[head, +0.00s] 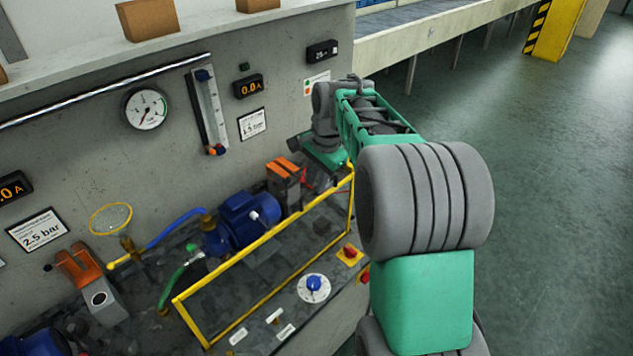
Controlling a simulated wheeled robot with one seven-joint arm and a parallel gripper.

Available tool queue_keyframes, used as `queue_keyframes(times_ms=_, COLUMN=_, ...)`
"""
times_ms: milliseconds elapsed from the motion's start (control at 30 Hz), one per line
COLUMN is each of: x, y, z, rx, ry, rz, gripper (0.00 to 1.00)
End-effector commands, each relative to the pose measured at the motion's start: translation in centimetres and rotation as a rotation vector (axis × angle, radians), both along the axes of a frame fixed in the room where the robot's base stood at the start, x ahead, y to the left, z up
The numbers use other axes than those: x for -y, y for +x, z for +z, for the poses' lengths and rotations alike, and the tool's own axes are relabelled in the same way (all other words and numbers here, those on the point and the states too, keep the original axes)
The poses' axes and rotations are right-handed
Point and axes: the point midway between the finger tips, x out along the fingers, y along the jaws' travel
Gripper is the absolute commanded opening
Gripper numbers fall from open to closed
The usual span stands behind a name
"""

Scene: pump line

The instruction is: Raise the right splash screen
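The right splash screen (262,238) is a clear pane in a yellow frame. It stands in front of the blue pump motor (243,220) on the bench. Its long upper bar runs from lower left to upper right, and its right end lies below my wrist. My gripper (318,180) is at the far end of my green and grey arm, close to the screen's upper right corner. I cannot tell whether it touches the frame. The fingers are dark, small and partly hidden, so their opening does not show.
An orange-topped unit (284,182) stands just left of my gripper. A red knob on a yellow plate (349,254) and a blue-centred dial (314,287) are in front of the screen. A gauge (145,108) is on the wall behind. Open floor (560,200) lies to the right.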

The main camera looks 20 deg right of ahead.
Motion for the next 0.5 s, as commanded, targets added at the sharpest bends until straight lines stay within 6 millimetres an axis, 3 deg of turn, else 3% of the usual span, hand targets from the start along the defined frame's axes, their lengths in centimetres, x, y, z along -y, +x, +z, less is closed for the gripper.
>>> queue_keyframes(times_ms=100, x=0.0, y=-0.1, z=-0.2, rx=-0.004, ry=0.001, rz=0.000, gripper=0.33)
queue_keyframes(times_ms=367, x=0.0, y=-0.1, z=-0.1, rx=-0.004, ry=0.002, rz=0.000, gripper=0.33)
queue_keyframes(times_ms=500, x=0.2, y=-0.3, z=1.6, rx=0.001, ry=0.001, rz=-0.001, gripper=0.33)
